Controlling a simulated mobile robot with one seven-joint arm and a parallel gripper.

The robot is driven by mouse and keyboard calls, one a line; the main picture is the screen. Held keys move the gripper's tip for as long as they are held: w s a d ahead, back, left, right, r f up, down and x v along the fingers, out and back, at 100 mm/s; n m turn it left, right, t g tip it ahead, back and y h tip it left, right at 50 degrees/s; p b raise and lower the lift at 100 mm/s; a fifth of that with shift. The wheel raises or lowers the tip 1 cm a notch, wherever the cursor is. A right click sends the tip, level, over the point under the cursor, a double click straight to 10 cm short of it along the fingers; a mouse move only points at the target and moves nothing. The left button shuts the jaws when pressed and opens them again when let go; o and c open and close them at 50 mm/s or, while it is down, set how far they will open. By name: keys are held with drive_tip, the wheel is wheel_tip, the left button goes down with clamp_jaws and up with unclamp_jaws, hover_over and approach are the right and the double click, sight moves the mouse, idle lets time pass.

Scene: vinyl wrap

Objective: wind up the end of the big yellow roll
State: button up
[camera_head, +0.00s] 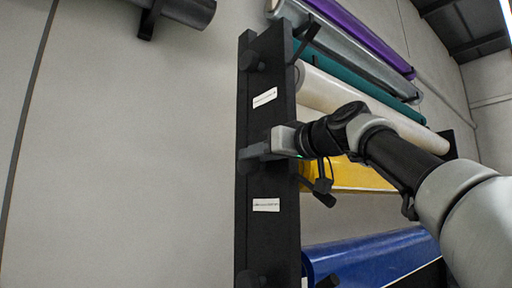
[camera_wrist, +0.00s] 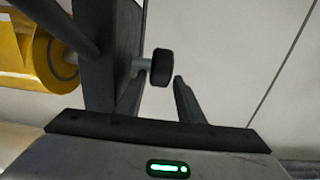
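The big yellow roll (camera_head: 350,176) lies across the black rack, partly hidden behind my arm. In the wrist view the yellow roll (camera_wrist: 20,62) is at the upper left, with its dark round core end beside the black post. A black knob (camera_wrist: 162,67) on a short grey shaft sticks out from the post's other side, level with the roll's core. My gripper (camera_wrist: 160,82) is open, its fingertips to either side of and just short of the knob. No contact with the knob is visible. In the head view my gripper (camera_head: 256,152) is at the post, covering that knob.
The black post (camera_head: 270,225) bears labels and similar knobs above (camera_head: 250,61) and below (camera_head: 250,279). White (camera_head: 330,92), teal (camera_head: 350,72) and purple (camera_head: 360,35) rolls lie above, a blue roll (camera_head: 365,257) below. Dark bracket arms stick out near the rolls.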

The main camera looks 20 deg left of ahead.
drive_tip(key=shift+x, duration=1.05)
drive_tip(key=shift+d, duration=0.1)
drive_tip(key=c, duration=0.8)
drive_tip(key=shift+f+y+b, duration=0.4)
drive_tip(key=shift+f+b, duration=0.05)
drive_tip(key=shift+b, duration=0.65)
drive_tip(key=shift+t+b, duration=0.3)
drive_tip(key=shift+b, duration=0.55)
drive_tip(key=shift+r+y, duration=0.3)
drive_tip(key=o, duration=0.8)
drive_tip(key=shift+s, duration=0.1)
